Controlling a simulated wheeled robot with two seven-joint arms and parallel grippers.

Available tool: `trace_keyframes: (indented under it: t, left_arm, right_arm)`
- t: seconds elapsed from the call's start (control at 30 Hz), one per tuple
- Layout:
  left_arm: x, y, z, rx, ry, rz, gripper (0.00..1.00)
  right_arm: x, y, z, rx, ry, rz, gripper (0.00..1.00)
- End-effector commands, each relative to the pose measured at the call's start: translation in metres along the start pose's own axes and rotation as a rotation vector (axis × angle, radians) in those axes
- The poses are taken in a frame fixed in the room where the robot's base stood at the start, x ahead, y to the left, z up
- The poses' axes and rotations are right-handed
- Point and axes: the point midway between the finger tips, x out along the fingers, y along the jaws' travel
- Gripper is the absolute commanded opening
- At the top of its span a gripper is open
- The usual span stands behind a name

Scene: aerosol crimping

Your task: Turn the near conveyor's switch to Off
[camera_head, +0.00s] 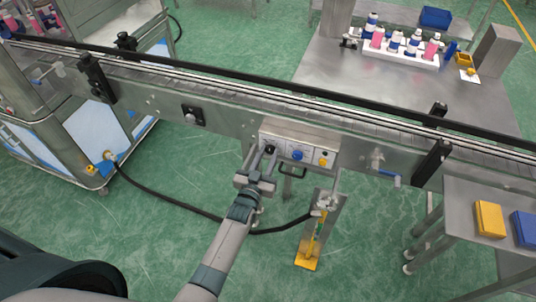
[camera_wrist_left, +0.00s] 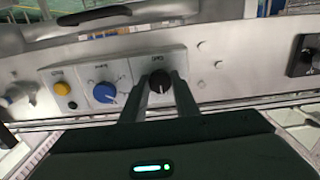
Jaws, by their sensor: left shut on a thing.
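The near conveyor (camera_head: 220,120) runs across the head view from upper left to right. A grey control box (camera_head: 300,139) is mounted on its near side. The box carries a black switch knob, a blue knob (camera_head: 297,155) and a yellow button (camera_head: 323,162). My left gripper (camera_head: 263,160) reaches up to the left end of the box. In the left wrist view its two fingers are closed on the black switch knob (camera_wrist_left: 159,82), with the blue knob (camera_wrist_left: 104,92) and yellow button (camera_wrist_left: 63,89) beside it. My right gripper is not in view.
A black handle (camera_head: 292,171) sticks out below the box. A blue-handled valve (camera_head: 386,176) is to the right. A side table (camera_head: 460,200) holds yellow and blue blocks.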

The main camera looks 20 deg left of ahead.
Motion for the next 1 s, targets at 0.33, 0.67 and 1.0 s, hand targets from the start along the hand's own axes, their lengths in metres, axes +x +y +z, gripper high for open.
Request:
trace_keyframes:
  t: [0.33,0.67,1.0]
  left_arm:
    - [0.000,0.000,0.000,-0.147,0.000,0.001,0.05]
    - [0.000,0.000,0.000,-0.424,0.001,0.001,0.05]
    - [0.000,0.001,0.000,-0.709,0.001,0.001,0.05]
  right_arm:
    - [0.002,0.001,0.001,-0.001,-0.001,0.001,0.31]
    - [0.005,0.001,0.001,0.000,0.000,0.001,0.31]
    - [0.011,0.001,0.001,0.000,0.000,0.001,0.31]
